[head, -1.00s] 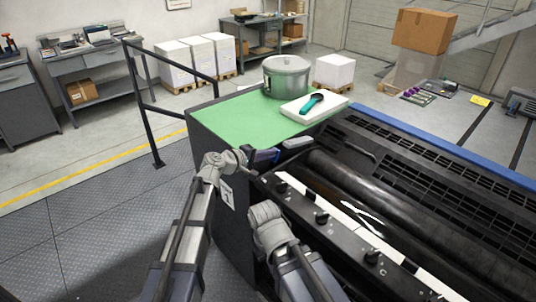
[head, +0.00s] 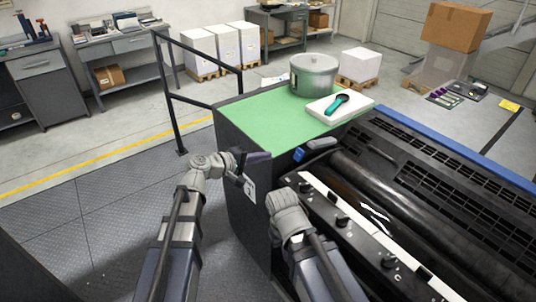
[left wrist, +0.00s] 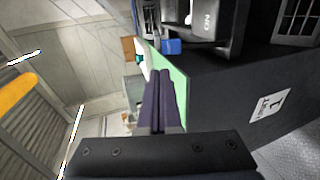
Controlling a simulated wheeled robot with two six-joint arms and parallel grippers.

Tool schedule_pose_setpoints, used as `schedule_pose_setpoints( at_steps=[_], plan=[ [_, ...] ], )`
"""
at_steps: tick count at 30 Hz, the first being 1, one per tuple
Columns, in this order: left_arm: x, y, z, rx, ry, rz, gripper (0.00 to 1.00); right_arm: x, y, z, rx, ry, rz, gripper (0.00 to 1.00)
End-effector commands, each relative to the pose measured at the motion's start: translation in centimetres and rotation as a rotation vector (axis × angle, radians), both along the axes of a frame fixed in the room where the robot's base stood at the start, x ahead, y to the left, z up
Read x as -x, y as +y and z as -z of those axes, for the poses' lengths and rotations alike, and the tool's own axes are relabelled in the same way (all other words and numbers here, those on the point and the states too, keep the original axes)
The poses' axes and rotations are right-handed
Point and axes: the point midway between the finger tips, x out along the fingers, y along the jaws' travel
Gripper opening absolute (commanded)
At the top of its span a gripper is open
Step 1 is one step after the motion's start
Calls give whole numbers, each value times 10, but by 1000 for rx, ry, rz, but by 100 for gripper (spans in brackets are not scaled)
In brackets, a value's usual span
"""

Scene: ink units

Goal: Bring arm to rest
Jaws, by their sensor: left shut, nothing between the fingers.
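My left arm comes up from the bottom left in the head view, its grey wrist bent to the right. Its dark gripper (head: 252,163) is beside the black side panel of the press (head: 238,200), below the green top (head: 262,117). In the left wrist view the two fingers (left wrist: 161,98) lie together, shut and empty, with the green top (left wrist: 172,78) just beyond them. My right arm shows at the bottom centre of the head view, with its grey wrist by the press's front edge. Its gripper cannot be seen.
A metal pot (head: 313,75) and a white block (head: 352,108) with a teal-handled tool (head: 338,103) stand on the green top. Black rollers (head: 400,213) lie to the right. A dark handrail (head: 175,105) stands left. Open floor (head: 90,210) lies left of the press.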

Motion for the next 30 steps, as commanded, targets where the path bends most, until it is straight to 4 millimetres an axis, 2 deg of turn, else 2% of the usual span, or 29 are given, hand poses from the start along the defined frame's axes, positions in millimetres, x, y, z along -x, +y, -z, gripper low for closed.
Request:
schedule_pose_setpoints(
  at_steps=[12,16,19,22,25,30],
  plan=[
    [0,0,0,-1,0,0,0,0,0,0,0,0,0,0],
    [11,1,13,-72,3,31,0,0,0,0,0,0,0,0],
    [35,7,41,-233,18,99,0,0,0,0,0,0,0,0],
    [68,25,80,-464,54,195,0,0,0,0,0,0,0,0],
    [100,52,112,-684,107,286,0,0,0,0,0,0,0,0],
    [143,102,143,-970,206,400,0,0,0,0,0,0,0,0]
  ],
)
